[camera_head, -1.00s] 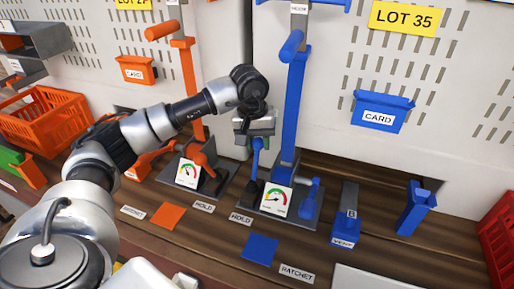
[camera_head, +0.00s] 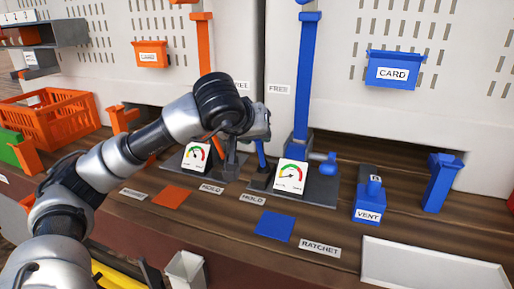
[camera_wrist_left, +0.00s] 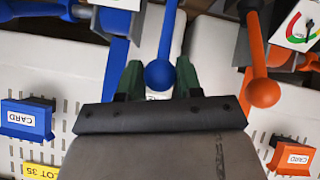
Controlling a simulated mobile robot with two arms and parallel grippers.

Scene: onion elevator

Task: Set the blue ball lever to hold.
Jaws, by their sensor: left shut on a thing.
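The blue ball lever is a blue rod (camera_head: 261,155) on the blue pump's dark base plate (camera_head: 315,191). Its blue ball (camera_wrist_left: 159,75) shows between my left gripper's green fingers (camera_wrist_left: 159,83) in the left wrist view. My left gripper (camera_head: 259,132) is shut on the ball lever, and my wrist hides the ball in the head view. The rod looks close to upright, but its exact setting is hard to tell. A HOLD label (camera_head: 252,198) lies in front of it; a FREE label (camera_head: 279,89) is on the panel behind. My right gripper is not in view.
An orange ball lever (camera_wrist_left: 263,92) stands close beside my left gripper. A gauge (camera_head: 291,177) and the tall blue pump handle (camera_head: 306,80) are just right of the lever. A blue VENT block (camera_head: 369,205) and a pale tray (camera_head: 430,265) are farther right.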

